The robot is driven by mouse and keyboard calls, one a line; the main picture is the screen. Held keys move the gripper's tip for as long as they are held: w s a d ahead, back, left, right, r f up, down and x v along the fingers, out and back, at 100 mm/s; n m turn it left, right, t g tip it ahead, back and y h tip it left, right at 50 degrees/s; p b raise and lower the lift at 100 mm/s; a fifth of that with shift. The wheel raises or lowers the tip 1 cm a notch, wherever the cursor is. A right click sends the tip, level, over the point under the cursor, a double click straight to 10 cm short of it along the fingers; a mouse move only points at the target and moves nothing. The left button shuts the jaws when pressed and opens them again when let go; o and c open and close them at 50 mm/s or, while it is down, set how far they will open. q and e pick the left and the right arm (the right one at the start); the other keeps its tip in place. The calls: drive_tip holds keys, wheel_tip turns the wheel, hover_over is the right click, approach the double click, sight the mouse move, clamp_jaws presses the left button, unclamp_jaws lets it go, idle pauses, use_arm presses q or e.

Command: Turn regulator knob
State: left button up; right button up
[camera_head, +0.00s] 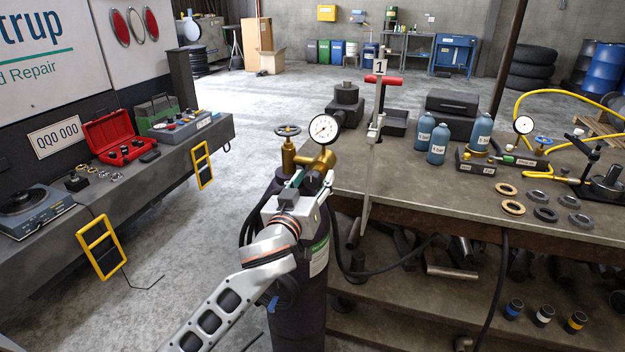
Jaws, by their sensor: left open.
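A dark tank (313,290) stands upright in front of the workbench. On its top is a brass regulator (318,160) with a round white gauge (323,129). A small blue-grey handwheel (287,131) sits on the brass valve stem to the left of the gauge. My left gripper (312,183) is at the top of the tank, just below the gauge and the brass body. It is open, and its fingers overlap the lower part of the regulator in the picture. Any knob there is hidden behind the fingers, and I cannot tell whether they touch it. My right gripper is out of view.
The workbench (400,188) on the right holds several blue bottles (438,143), metal rings (513,207) and a second gauge (523,125) with a yellow hose. A red-handled stand (376,128) is close to the tank's right.

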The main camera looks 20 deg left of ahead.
use_arm(q)
drive_tip(key=c, duration=1.1)
